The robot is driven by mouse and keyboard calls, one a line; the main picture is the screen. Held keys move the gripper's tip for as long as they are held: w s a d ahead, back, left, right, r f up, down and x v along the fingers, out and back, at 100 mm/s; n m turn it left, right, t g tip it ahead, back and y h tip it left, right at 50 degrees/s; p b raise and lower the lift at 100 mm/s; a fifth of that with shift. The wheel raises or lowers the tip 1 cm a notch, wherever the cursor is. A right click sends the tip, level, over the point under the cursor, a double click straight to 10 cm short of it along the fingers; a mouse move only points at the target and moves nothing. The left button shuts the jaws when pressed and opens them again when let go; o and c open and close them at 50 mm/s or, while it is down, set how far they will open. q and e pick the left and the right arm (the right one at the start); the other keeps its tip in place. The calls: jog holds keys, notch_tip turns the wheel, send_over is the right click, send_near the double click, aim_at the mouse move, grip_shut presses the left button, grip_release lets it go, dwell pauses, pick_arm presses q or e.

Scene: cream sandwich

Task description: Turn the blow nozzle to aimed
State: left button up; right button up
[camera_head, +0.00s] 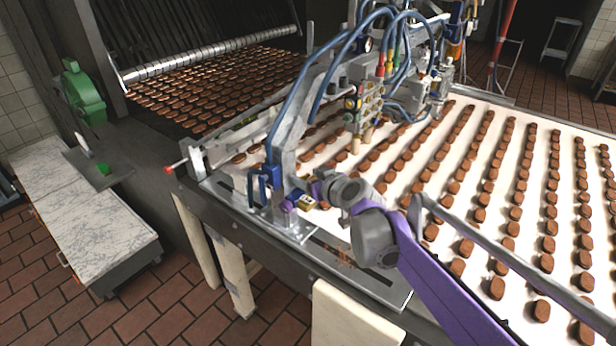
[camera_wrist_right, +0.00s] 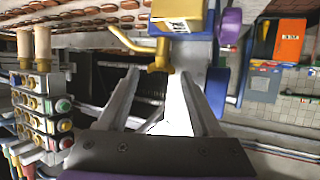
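What looks like the blow nozzle is a bent gold tube (camera_wrist_right: 159,56) below a yellow block (camera_wrist_right: 178,12) in the right wrist view. In the head view a small yellow block (camera_head: 307,202) shows at the foot of the grey upright, beside a purple knob (camera_head: 287,206). My right gripper (camera_wrist_right: 157,73) is open, its two grey fingers apart, with the gold tube's end near the gap between the tips. I cannot tell whether they touch it. In the head view my right gripper (camera_head: 314,190) is close to the block, its fingers hard to make out. My left gripper is not in view.
The white conveyor belt (camera_head: 400,180) carries rows of brown biscuits. A grey upright (camera_head: 285,155) with blue hoses and a valve bank (camera_head: 365,103) stand close by. Coloured buttons or fittings (camera_wrist_right: 42,110) crowd the left of the wrist view. A marble-topped bench (camera_head: 90,225) is at left.

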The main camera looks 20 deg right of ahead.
dwell(0.6)
jog(key=shift+w+d+n+y+p, duration=0.15)
jog(key=shift+n+y+p, duration=0.15)
jog(key=shift+n+y, duration=0.4)
jog(key=shift+d+n+g+y, duration=0.1)
jog(key=shift+n+g+y, duration=0.3)
jog(key=shift+y, duration=0.1)
jog(key=shift+w+d+f+n+g+y+b, duration=0.1)
jog(key=shift+w+n+g+y+b, duration=0.15)
jog(key=shift+n+y, duration=0.25)
jog(key=shift+d+f+n+g+y+b, duration=0.1)
jog(key=shift+n+g+y, duration=0.3)
jog(key=shift+y, duration=0.1)
jog(key=shift+s+d+r+n+y, duration=0.15)
jog(key=shift+s+r+n+y, duration=0.05)
jog(key=shift+n+y, duration=0.2)
jog(key=v, duration=1)
jog(key=s+a+f+m+g+h, duration=0.1)
jog(key=s+a+f+m+h, duration=0.1)
jog(key=s+f, duration=0.4)
jog(key=s+a+f+m+g+h+b, duration=0.1)
jog(key=s+a+f+m+g+h, duration=0.1)
jog(key=s+f, duration=0.5)
jog(key=s+a+f+m+g+h, duration=0.2)
jog(key=s+f, duration=0.4)
jog(key=s, duration=0.4)
jog(key=shift+s+a+f+g+h+b, duration=0.25)
jog(key=shift+s+a+h+b, duration=0.1)
jog(key=shift+a, duration=0.3)
